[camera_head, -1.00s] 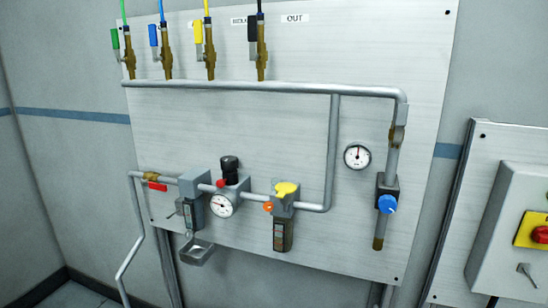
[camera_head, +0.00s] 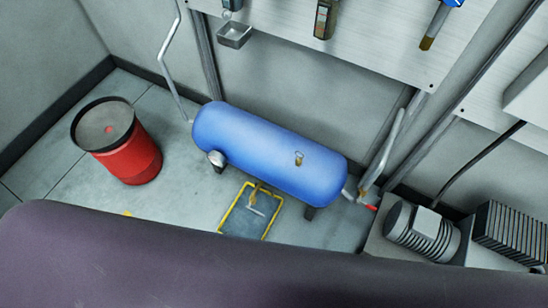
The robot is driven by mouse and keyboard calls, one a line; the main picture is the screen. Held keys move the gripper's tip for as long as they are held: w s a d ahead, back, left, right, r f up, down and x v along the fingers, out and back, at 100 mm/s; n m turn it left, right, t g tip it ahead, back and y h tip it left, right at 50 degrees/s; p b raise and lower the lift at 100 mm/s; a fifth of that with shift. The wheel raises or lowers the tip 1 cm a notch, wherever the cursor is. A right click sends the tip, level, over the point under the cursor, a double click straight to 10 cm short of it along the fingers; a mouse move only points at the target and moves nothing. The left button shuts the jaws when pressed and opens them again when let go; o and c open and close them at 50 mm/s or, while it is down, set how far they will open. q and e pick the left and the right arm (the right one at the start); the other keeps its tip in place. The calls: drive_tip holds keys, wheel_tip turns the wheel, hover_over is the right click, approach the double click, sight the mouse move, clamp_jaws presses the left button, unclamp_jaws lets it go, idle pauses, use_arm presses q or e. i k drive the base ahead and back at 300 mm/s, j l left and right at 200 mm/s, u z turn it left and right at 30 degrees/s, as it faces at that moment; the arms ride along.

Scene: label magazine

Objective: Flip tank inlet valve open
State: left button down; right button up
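A blue horizontal tank (camera_head: 262,150) lies on short legs on the floor below the wall panel. Beyond its right end, a small brass valve (camera_head: 362,198) with a red handle (camera_head: 371,208) sits low, near the foot of a grey pipe (camera_head: 388,150) that rises toward the wall. The handle is too small to tell its exact position. A brass fitting (camera_head: 298,158) stands on the tank's side. Neither of my grippers is in view.
A red drum (camera_head: 122,145) stands on the floor at left. A yellow-edged floor tray (camera_head: 235,222) lies in front of the tank. A motor (camera_head: 425,233) and a finned block (camera_head: 508,232) stand at right. A dark rounded surface covers the bottom.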

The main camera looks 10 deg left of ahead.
sight(369, 207)
drive_tip(key=z, duration=1.05)
